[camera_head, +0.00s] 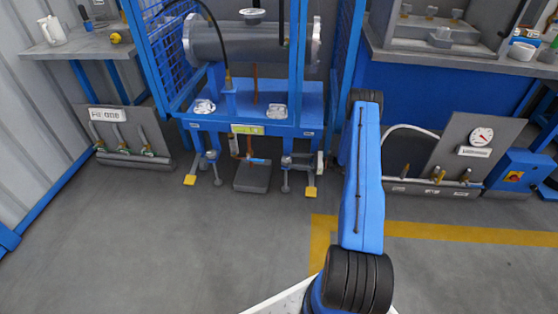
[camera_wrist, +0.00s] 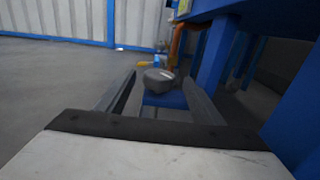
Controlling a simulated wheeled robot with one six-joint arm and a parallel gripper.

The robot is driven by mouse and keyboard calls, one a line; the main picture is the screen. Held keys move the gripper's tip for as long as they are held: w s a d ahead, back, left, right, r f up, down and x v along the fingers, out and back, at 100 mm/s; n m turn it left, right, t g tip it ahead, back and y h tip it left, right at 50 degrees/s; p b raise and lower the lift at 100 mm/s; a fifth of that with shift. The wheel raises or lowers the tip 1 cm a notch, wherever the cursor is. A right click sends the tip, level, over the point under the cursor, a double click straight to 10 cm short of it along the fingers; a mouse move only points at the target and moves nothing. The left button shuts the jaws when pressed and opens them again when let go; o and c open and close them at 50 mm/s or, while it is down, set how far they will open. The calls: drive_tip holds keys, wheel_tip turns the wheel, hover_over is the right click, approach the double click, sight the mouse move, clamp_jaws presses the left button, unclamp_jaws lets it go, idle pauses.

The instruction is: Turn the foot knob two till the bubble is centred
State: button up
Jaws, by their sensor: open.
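In the wrist view my gripper (camera_wrist: 160,77) is open, one dark jaw on each side of a dark grey round knob (camera_wrist: 158,82). The knob shows between the jaws, above a blue part; I cannot tell whether the jaws touch it. No number on it can be read. In the head view the blue stand (camera_head: 310,122) carries the grey flanged shell (camera_head: 250,42) and stands on several feet. A yellow-green strip (camera_head: 247,129), perhaps the level, is on its front edge; no bubble can be made out. My gripper is hidden there behind my arm.
A grey panel with a gauge (camera_head: 481,136) and piping stands to the right. A hose panel (camera_head: 122,132) stands at left under a workbench (camera_head: 85,45). A dark grey block (camera_head: 253,176) lies under the stand. The floor in front is clear, with a yellow line (camera_head: 460,233).

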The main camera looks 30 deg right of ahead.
drive_tip(key=x, duration=0.8)
drive_tip(key=shift+w+a, duration=0.2)
drive_tip(key=shift+a, duration=0.05)
drive_tip(key=c, duration=1)
